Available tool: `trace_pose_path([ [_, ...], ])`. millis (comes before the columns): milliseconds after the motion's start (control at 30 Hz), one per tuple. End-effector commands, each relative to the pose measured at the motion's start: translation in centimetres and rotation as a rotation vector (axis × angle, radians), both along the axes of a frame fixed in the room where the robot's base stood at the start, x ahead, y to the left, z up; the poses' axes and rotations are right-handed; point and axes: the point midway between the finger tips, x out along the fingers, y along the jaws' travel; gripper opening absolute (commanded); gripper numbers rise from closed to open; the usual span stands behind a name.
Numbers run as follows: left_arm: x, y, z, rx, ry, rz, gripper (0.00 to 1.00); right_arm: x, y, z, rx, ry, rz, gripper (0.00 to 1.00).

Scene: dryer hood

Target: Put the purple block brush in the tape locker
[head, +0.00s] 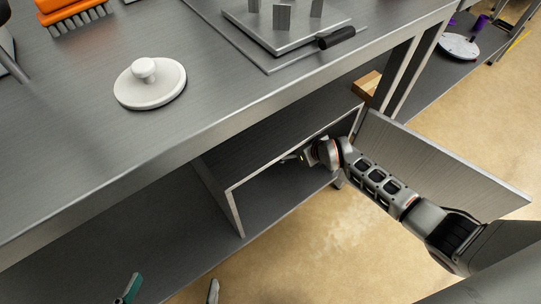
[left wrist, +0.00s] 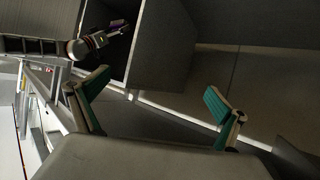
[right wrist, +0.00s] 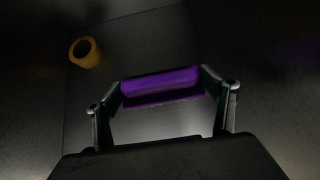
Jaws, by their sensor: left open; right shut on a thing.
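The purple block brush (right wrist: 160,80) is between the fingers of my right gripper (right wrist: 161,88), which is shut on it. The tape locker (head: 237,212) is the open compartment under the bench, and its door (head: 455,168) stands open to the right. My right arm reaches into the locker, with the gripper (head: 301,157) inside its mouth; the brush is hardly visible in the head view. A yellow tape roll (right wrist: 86,52) lies on the dark surface beyond the brush. My left gripper (head: 171,290) is open and empty in front of the bench; its fingers also show in the left wrist view (left wrist: 156,90).
On the bench top are a white knobbed disc (head: 150,84), an orange brush (head: 72,12) and a metal plate with pegs (head: 285,28). A cardboard-coloured box (head: 366,85) sits on the shelf behind the door. The lower shelf left of the locker (head: 130,215) looks clear.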

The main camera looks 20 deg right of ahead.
Motion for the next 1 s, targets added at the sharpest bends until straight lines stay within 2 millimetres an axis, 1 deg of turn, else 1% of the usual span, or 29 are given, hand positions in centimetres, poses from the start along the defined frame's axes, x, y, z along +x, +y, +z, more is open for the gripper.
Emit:
trace_pose_path([
  [33, -0.5, -0.5, -1.1, -0.032, 0.023, 0.007, 1.00, -1.2, 0.0, -3.2, 0.000, 0.027, -0.001, 0.60],
  [100, -0.8, -1.4, -1.3, -0.097, 0.039, 0.023, 1.00, -1.2, 0.0, -4.5, 0.001, 0.027, 0.000, 0.60],
  [200, -1.0, -2.4, -1.3, -0.166, 0.050, 0.041, 1.00, -1.0, 0.0, -5.4, 0.001, 0.023, 0.000, 0.60],
  [333, -1.1, -3.1, -1.2, -0.224, 0.059, 0.057, 1.00, -0.6, 0.0, -5.6, 0.001, 0.014, 0.000, 0.60],
  [533, -2.0, -5.0, -2.0, -0.391, 0.109, 0.115, 1.00, -1.0, 0.0, -8.6, -0.001, 0.022, 0.000, 0.60],
  [600, -2.1, -5.5, -1.9, -0.441, 0.119, 0.134, 1.00, -0.9, 0.0, -9.1, -0.001, 0.020, 0.001, 0.60],
  [700, -2.1, -5.9, -1.7, -0.480, 0.121, 0.148, 1.00, -0.6, 0.0, -9.0, 0.000, 0.014, 0.001, 0.60],
  [833, -1.9, -5.9, -1.4, -0.485, 0.116, 0.148, 1.00, -0.3, 0.0, -8.5, 0.000, 0.008, 0.000, 0.60],
  [1000, -2.0, -5.9, -1.4, -0.486, 0.116, 0.149, 1.00, -0.3, 0.0, -8.6, 0.000, 0.008, 0.000, 0.60],
])
